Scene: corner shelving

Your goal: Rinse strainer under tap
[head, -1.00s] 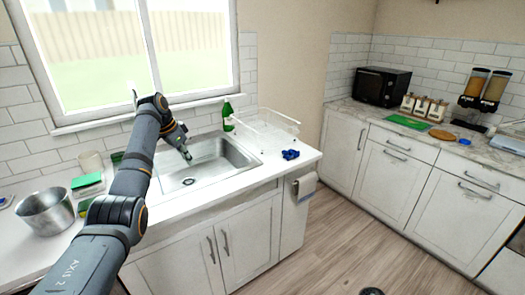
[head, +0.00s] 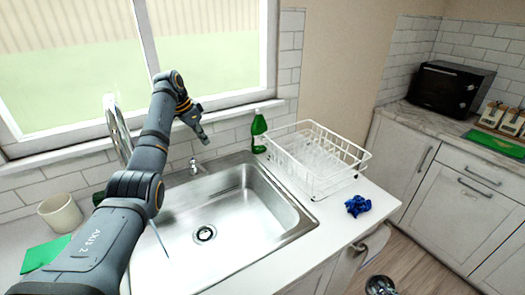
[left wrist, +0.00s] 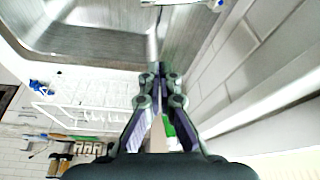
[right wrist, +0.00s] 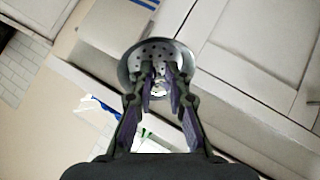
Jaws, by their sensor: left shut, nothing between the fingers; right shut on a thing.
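The strainer (right wrist: 150,52) is a round metal bowl with holes; my right gripper (right wrist: 160,85) is shut on it in the right wrist view. A metal piece, probably the strainer (head: 380,285), shows at the bottom edge of the head view, away from the sink. The steel sink (head: 240,205) is empty, with its drain visible. The curved chrome tap (head: 117,128) stands behind it, partly hidden by my left arm. My left gripper (head: 203,138) is shut and empty above the sink's back edge; its fingers (left wrist: 162,80) also show in the left wrist view.
A white wire dish rack (head: 318,160) stands right of the sink, with a green bottle (head: 259,132) behind. A blue crumpled cloth (head: 358,205) lies on the counter's right. A beige cup (head: 60,213) and green cloth (head: 44,254) are left. A black microwave (head: 452,88) is further right.

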